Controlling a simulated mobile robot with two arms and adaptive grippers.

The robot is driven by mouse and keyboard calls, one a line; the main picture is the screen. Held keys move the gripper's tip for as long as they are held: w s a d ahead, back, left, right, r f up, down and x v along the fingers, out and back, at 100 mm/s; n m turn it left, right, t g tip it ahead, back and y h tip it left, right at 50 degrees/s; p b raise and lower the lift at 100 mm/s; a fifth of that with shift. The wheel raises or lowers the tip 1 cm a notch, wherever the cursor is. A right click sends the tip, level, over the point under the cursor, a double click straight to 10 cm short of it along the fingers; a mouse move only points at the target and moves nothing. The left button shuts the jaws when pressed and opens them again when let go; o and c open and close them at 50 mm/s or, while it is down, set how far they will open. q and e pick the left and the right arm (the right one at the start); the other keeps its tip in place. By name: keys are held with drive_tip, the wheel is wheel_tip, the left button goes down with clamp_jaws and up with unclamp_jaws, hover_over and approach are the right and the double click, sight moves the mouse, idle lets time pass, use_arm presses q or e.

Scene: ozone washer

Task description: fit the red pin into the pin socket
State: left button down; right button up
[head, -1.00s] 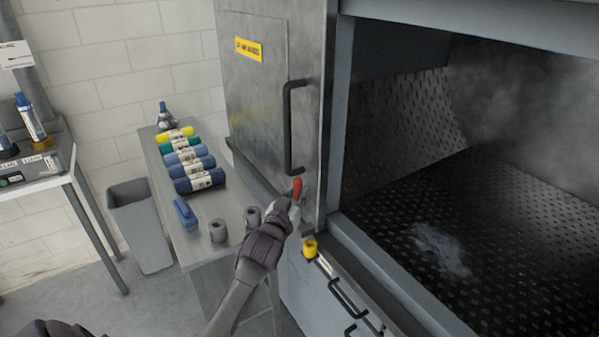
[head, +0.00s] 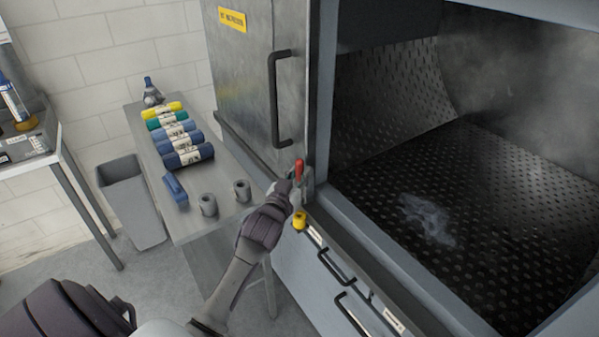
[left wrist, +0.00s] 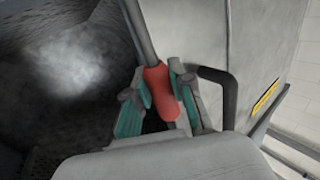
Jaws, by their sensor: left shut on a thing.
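The red pin (head: 299,168) stands about upright beside the lower edge of the open washer door, with its red end above my left gripper (head: 294,189). My left gripper is shut on it. In the left wrist view the red pin (left wrist: 161,92) lies between the two green-padded fingers (left wrist: 160,110). A grey metal bracket (head: 308,181) at the door's lower corner is right by the gripper; it may be the pin socket, but the fingers hide the pin's lower end. I cannot tell whether the pin is in it. My right gripper is not in view.
The washer door (head: 245,80) with its black handle (head: 279,100) is just above the gripper. A yellow knob (head: 300,220) is just below. A grey bin (head: 130,200) stands behind.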

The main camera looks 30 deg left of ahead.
use_arm(q)
drive_tip(key=shift+f+b, duration=1.4)
drive_tip(key=shift+f, duration=0.95)
drive_tip(key=shift+p, duration=0.55)
drive_tip(key=shift+f, duration=0.3)
drive_tip(key=shift+f+b, duration=1.55)
drive_tip(key=shift+f, duration=0.45)
drive_tip(key=c, duration=0.9)
unclamp_jaws()
drive_tip(key=shift+c, duration=0.2)
